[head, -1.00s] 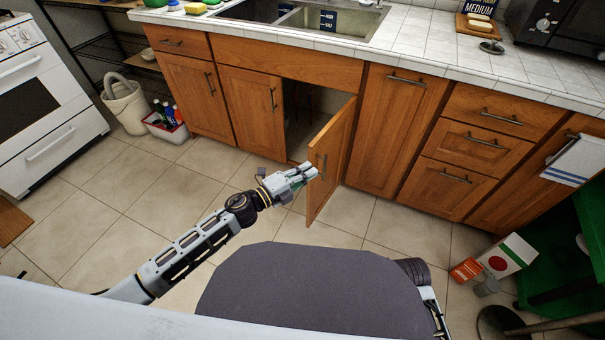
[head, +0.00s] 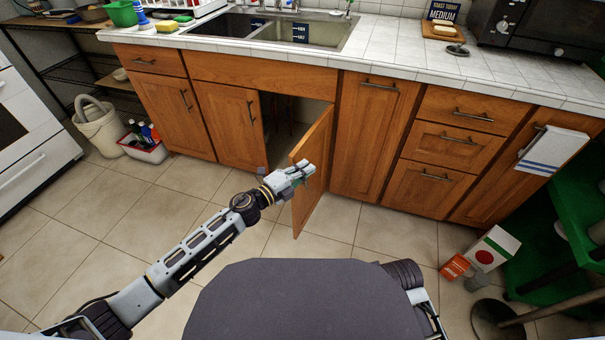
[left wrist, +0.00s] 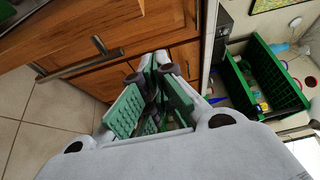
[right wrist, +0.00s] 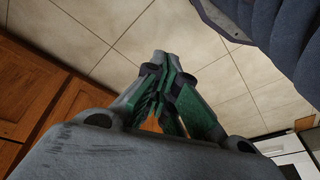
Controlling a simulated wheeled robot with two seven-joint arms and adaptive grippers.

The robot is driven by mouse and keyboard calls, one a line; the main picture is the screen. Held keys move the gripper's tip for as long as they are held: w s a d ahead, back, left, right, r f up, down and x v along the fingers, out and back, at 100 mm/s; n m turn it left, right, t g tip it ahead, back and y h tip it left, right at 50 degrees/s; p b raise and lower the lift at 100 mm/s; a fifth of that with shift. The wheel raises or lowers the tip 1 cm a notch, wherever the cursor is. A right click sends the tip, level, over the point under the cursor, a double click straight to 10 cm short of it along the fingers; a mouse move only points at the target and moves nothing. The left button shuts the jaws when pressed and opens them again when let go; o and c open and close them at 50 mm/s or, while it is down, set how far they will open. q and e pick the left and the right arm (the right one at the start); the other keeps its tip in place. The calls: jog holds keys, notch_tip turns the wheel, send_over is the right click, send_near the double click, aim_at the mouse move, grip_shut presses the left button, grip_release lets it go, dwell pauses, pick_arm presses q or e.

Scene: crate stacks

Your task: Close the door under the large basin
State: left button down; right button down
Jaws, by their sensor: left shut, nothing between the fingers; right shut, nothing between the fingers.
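The brown wooden door (head: 315,185) under the large basin (head: 300,33) stands partly open, hinged on its right, its free edge swung out toward me. The dark cabinet opening shows to its left.
A closed door (head: 230,122) is left of the opening, and a closed cabinet (head: 370,140) and drawers are to the right. A bucket (head: 100,128) and a bottle tray (head: 145,150) stand at left. Cartons (head: 490,250) and a green shelf are at right. Tiled floor before the cabinets is clear.

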pick_arm(q)
jog(key=shift+w+a+b, duration=0.15)
jog(key=shift+w+a, duration=0.2)
jog(key=shift+a, duration=0.4)
jog(key=shift+w+a+b, duration=0.15)
jog(key=shift+w+a, duration=0.2)
jog(key=shift+a, duration=0.35)
jog(key=shift+a, duration=0.1)
